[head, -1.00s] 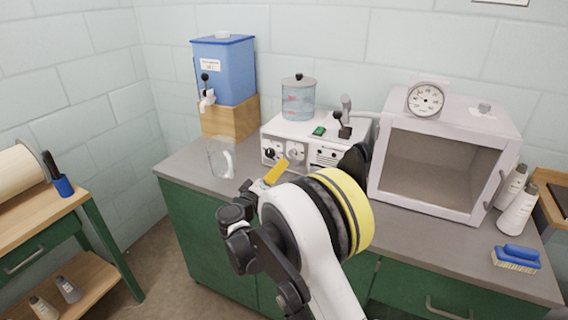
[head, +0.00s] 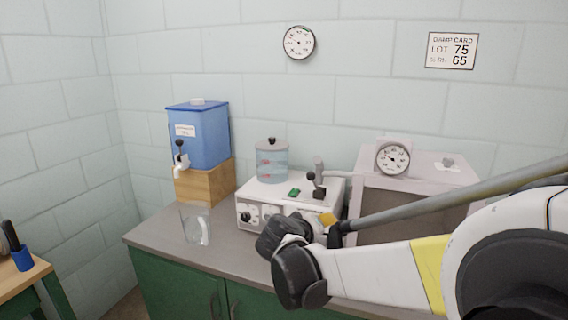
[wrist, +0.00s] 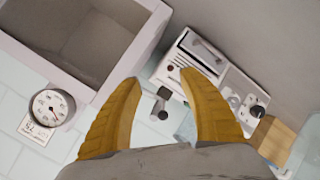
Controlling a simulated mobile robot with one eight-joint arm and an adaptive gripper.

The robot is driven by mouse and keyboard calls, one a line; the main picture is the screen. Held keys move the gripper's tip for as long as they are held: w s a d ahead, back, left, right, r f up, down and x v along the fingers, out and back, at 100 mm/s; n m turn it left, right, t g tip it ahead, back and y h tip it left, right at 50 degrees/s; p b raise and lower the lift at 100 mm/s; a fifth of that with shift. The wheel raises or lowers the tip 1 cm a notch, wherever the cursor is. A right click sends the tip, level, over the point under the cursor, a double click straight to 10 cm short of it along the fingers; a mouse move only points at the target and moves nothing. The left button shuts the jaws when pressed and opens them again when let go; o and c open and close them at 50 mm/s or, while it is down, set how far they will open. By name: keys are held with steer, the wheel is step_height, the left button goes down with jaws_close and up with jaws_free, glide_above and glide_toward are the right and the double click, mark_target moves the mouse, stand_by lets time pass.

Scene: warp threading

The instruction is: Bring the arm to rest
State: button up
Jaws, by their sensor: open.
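My gripper (wrist: 158,100) shows in the wrist view as two yellow-brown fingers spread apart, with nothing between them. In the head view only a small yellow part of it (head: 328,220) shows, in front of the white machine (head: 240,213); the rest is hidden behind my dark wrist joints. My arm stretches in from the right edge over the counter. In the wrist view the white machine (wrist: 238,82) lies beyond the fingers, with a black-knobbed lever (wrist: 162,94) between and beyond them.
A clear glass vessel (head: 196,226) stands on the grey counter (head: 150,236), left of the machine. Behind it a blue tank (head: 200,138) sits on a wooden block (head: 206,182). A pale open-fronted box (head: 368,182) with a dial (head: 393,158) on top is partly hidden behind my arm.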

steer(key=s+d+r+m+g+y, duration=0.1)
steer(key=s+d+g, duration=0.1)
steer(key=s+d, duration=0.5)
steer(key=s+d+f+m+g+y, duration=0.1)
steer(key=s+f+y, duration=0.1)
steer(key=s, duration=1)
steer(key=s+d+f+m+g+y, duration=0.1)
steer(key=s+f+m+y, duration=0.1)
steer(key=s, duration=1.1)
steer(key=shift+d+f+y, duration=0.2)
steer(key=shift+d+y, duration=0.15)
steer(key=shift+y, duration=0.15)
steer(key=shift+o, duration=0.6)
